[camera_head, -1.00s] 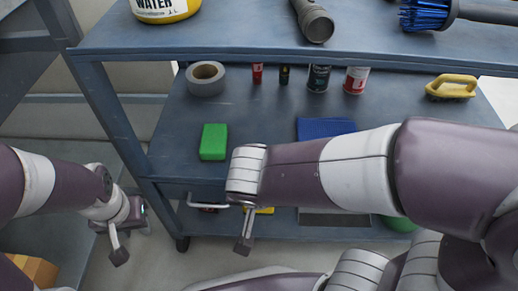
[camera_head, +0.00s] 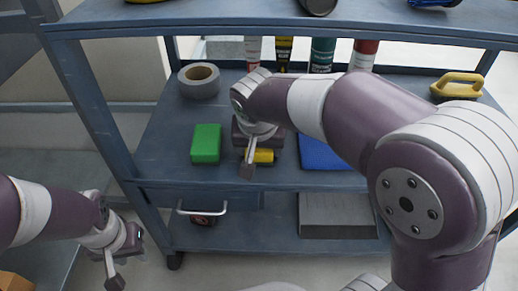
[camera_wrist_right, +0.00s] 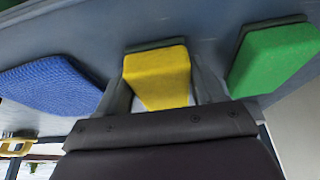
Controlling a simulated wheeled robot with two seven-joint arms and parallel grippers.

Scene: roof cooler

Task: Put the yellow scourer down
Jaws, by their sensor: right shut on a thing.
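The yellow scourer (camera_head: 263,156) is in my right gripper (camera_head: 258,158), between the green scourer and the blue cloth on the middle shelf. In the right wrist view the yellow scourer (camera_wrist_right: 158,77) sits between the two fingers, with its dark-backed end toward the shelf; I cannot tell whether it touches the shelf. The right gripper is shut on it, and my arm hides part of it in the head view. My left gripper (camera_head: 112,266) hangs low at the left, away from the cart; its fingers are too unclear to judge.
The green scourer (camera_head: 206,143) lies left of my right gripper and the blue cloth (camera_head: 320,153) right of it. The upper shelf (camera_head: 180,18) overhangs the back.

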